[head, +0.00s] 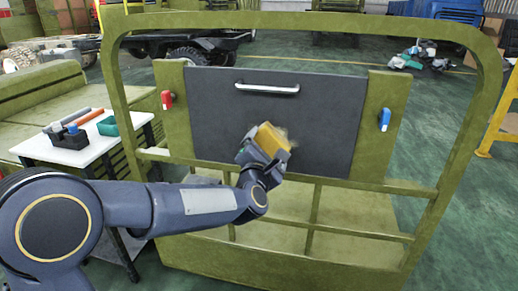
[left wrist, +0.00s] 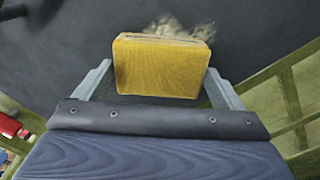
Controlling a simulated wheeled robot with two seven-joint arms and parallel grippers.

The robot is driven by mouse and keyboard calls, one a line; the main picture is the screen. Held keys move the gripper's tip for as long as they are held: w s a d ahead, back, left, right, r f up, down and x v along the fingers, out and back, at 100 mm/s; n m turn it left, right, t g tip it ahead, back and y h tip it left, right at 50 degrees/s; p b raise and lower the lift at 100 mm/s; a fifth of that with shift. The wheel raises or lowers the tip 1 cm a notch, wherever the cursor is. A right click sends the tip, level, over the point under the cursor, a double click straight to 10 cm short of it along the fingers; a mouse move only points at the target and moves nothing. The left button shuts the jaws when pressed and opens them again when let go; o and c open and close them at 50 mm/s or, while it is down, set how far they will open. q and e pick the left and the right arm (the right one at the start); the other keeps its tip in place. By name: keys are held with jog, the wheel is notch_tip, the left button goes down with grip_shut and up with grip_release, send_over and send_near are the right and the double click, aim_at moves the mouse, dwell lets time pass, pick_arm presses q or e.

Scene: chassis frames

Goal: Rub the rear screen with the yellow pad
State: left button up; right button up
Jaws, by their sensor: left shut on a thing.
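The yellow pad (head: 272,140) is in my left gripper (head: 258,149), in front of the dark grey rear screen (head: 220,110). In the left wrist view the pad (left wrist: 160,66) sits between the two fingers, which are shut on it. The pad is close to the screen (left wrist: 80,35); I cannot tell for sure whether it touches. A pale, dusty smudge (left wrist: 182,27) shows on the screen just beyond the pad's far edge, partly hidden by the pad. My right gripper is in neither view.
The screen has a silver handle (head: 267,88) near its top and sits in a green frame (head: 300,20). A red latch (head: 166,100) is on its left and a blue latch (head: 384,119) on its right. A white table (head: 70,150) with tools stands at the left.

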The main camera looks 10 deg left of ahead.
pick_arm(q)
jog(key=shift+s+d, duration=0.1)
jog(key=shift+d, duration=2)
jog(key=shift+d, duration=0.1)
